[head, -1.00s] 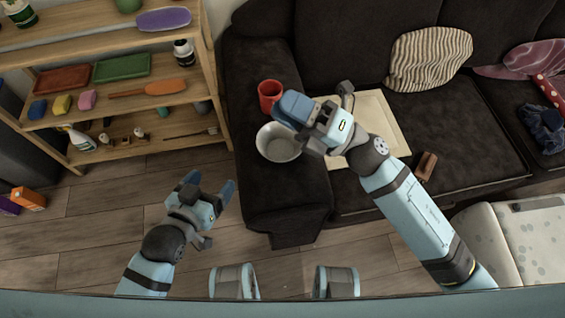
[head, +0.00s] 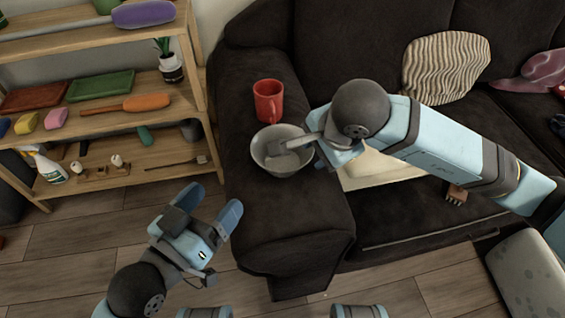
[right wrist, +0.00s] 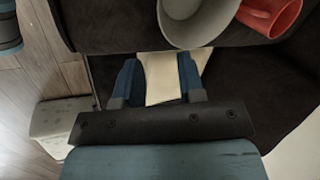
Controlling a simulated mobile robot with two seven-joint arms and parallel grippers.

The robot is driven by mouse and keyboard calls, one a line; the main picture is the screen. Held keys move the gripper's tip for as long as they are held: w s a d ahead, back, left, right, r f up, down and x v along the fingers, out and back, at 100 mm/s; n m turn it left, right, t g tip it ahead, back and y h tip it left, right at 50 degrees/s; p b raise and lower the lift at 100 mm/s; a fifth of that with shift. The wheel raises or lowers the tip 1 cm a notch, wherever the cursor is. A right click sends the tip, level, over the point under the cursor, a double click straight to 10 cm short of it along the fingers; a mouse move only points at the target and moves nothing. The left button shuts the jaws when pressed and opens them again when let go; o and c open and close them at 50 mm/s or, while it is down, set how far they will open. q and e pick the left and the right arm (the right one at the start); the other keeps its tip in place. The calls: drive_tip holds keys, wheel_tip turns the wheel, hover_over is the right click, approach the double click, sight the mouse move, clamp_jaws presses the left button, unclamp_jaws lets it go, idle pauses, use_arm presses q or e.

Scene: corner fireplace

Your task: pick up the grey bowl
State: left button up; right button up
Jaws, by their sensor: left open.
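The grey bowl (head: 272,158) sits upright on the dark sofa's left armrest. In the right wrist view the bowl (right wrist: 198,28) is at the top, beyond my fingertips and cut by the frame edge. My right gripper (right wrist: 160,72) is open, with its two blue fingers apart and nothing between them. In the head view it is at the bowl's right side, mostly hidden by my wrist; whether it touches the bowl I cannot tell. My left gripper (head: 210,208) is open and empty, over the floor left of the armrest.
A red mug (head: 268,100) stands on the armrest just behind the bowl. A pale board (head: 385,168) lies on the seat under my right arm. A wooden shelf (head: 130,160) with several items stands at left. A striped cushion (head: 445,66) is at the back.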

sight(297, 168)
drive_tip(key=b+x, duration=0.2)
drive_tip(key=x, duration=0.5)
drive_tip(key=shift+a+f, duration=0.2)
drive_tip(key=x, duration=0.1)
drive_tip(key=b+x, duration=0.1)
drive_tip(key=x, duration=0.1)
drive_tip(key=b+x, duration=0.1)
drive_tip(key=shift+a+f, duration=0.1)
drive_tip(key=shift+a, duration=0.2)
drive_tip(key=shift+w+a+f+b, duration=0.1)
drive_tip(key=shift+w+f+b, duration=0.2)
drive_tip(key=shift+b, duration=0.1)
use_arm(q)
drive_tip(key=f, duration=0.1)
drive_tip(key=w+f+m, duration=0.1)
drive_tip(key=f+m, duration=0.1)
drive_tip(key=shift+w+a, duration=0.25)
drive_tip(key=shift+a, duration=0.15)
use_arm(e)
clamp_jaws()
